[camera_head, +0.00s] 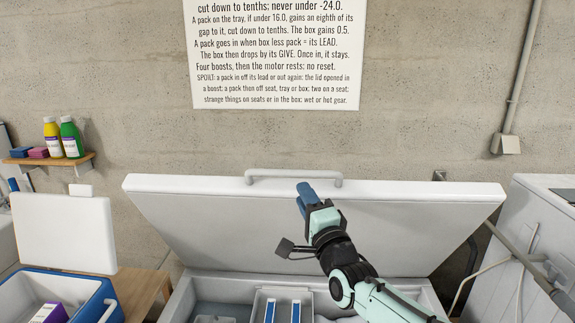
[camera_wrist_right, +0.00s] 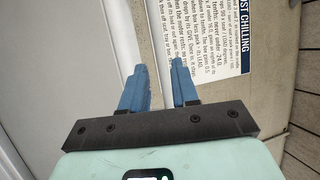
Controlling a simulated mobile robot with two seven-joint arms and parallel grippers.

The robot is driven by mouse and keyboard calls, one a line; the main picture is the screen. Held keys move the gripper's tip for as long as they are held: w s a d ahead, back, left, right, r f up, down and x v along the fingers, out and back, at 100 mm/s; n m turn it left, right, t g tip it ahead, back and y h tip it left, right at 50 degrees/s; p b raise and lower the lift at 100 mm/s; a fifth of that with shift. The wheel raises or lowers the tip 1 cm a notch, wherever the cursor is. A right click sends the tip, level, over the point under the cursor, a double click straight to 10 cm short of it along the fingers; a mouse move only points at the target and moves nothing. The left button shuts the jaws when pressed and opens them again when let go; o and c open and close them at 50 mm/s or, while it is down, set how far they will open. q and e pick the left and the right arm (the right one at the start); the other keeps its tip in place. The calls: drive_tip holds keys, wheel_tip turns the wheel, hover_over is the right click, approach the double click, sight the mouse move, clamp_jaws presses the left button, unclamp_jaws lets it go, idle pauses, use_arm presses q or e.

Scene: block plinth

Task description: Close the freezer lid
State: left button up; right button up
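The freezer lid (camera_head: 400,215) is white and stands open, tilted back toward the wall. A pale grey bar handle (camera_head: 262,172) runs along its upper edge. The freezer body (camera_head: 195,280) below is open at the top. My right gripper (camera_head: 305,189) is in front of the lid in the head view, its blue fingertips just below the handle; whether they touch the lid I cannot tell. In the right wrist view, its two blue fingers (camera_wrist_right: 162,75) stand apart with nothing between them. My left gripper is in neither view.
Inside the freezer, a tray (camera_head: 256,305) holds blue-and-white pieces. A blue cooler box (camera_head: 108,296) with a raised white lid (camera_head: 65,230) stands at left. A white appliance (camera_head: 535,225) stands at right. A wall shelf (camera_head: 75,160) holds bottles.

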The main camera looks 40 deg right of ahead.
sight(292, 176)
drive_tip(key=p+x, duration=0.4)
drive_tip(key=x, duration=0.6)
drive_tip(key=shift+w+r, duration=0.15)
drive_tip(key=shift+r, duration=0.05)
drive_tip(key=shift+w+d+f+p, duration=0.1)
drive_tip(key=shift+w+d+p, duration=0.15)
drive_tip(key=shift+w+p, duration=0.25)
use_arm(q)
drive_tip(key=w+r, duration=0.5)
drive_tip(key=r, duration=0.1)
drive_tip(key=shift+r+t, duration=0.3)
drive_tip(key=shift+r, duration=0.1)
use_arm(e)
drive_tip(key=shift+s, duration=0.1)
clamp_jaws()
